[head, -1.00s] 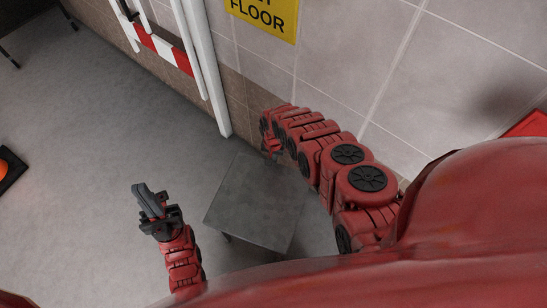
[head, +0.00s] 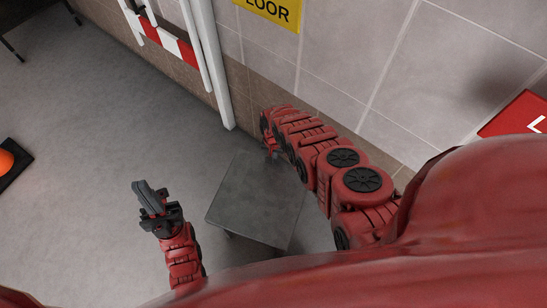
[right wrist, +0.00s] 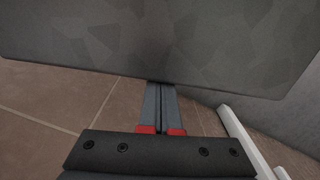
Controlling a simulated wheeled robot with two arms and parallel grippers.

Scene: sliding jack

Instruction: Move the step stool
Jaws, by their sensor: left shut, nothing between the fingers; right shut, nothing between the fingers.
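The step stool (head: 255,205) is a dark grey, flat-topped stool standing on the floor beside the tiled wall, in the middle of the head view. Its legs are mostly hidden under the top. My left gripper (head: 143,188) is shut and empty, left of the stool and apart from it. My right arm reaches along the wall to the stool's far edge, where its hand is small and partly hidden. In the right wrist view my right gripper (right wrist: 159,88) is shut and empty, its tips at the edge of a dark grey panel (right wrist: 165,40), seemingly the stool; contact is unclear.
The tiled wall (head: 335,60) runs close behind the stool and right arm. A white post (head: 212,70) and a red-and-white barrier (head: 168,40) stand at the upper left. An orange object on a black base (head: 12,165) lies far left. Open floor (head: 90,130) spreads left.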

